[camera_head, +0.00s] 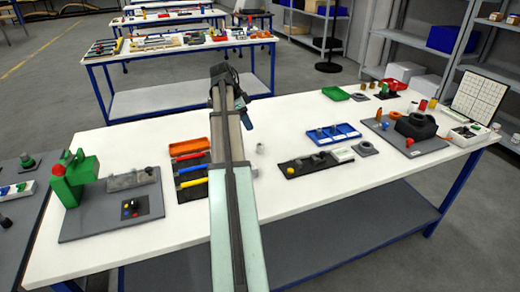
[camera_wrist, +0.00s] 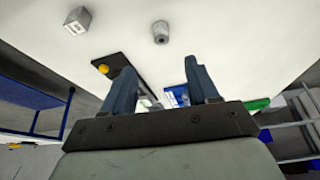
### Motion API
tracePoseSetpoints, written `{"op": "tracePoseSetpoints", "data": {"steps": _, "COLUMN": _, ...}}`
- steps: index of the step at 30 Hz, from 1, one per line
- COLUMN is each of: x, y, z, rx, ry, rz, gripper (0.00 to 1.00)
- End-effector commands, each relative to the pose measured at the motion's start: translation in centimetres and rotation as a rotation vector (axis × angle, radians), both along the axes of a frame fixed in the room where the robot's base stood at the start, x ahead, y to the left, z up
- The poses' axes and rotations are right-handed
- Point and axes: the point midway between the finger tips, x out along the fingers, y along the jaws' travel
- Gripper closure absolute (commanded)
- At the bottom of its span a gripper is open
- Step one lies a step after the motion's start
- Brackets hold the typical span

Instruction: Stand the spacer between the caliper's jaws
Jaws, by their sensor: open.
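A small grey cylinder (camera_head: 259,149) with a dark hole in its end stands on the white table, just right of my arm. It also shows in the wrist view (camera_wrist: 160,32), beyond the fingertips; it looks like the spacer. A green C-shaped fixture (camera_head: 75,180), which I take for the caliper, stands on a grey board (camera_head: 95,226) at the table's left end. Its jaw gap is hard to make out.
A pale marked block (camera_wrist: 77,20) lies near the cylinder. Left of my arm are an orange tray (camera_head: 188,146) and coloured bars on a black mat. Right of it are a black strip (camera_head: 305,165) and a blue tray (camera_head: 333,134). White table is bare around the cylinder.

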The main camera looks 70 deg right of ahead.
Motion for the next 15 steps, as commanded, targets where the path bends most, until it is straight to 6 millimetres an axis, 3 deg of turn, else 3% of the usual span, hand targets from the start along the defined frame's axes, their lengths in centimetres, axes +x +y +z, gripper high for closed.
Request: {"op": "tracePoseSetpoints", "data": {"steps": 15, "x": -2.5, "y": -1.7, "z": -6.7, "rx": 0.0, "ry": 0.004, "rz": -0.018, "gripper": 0.41}}
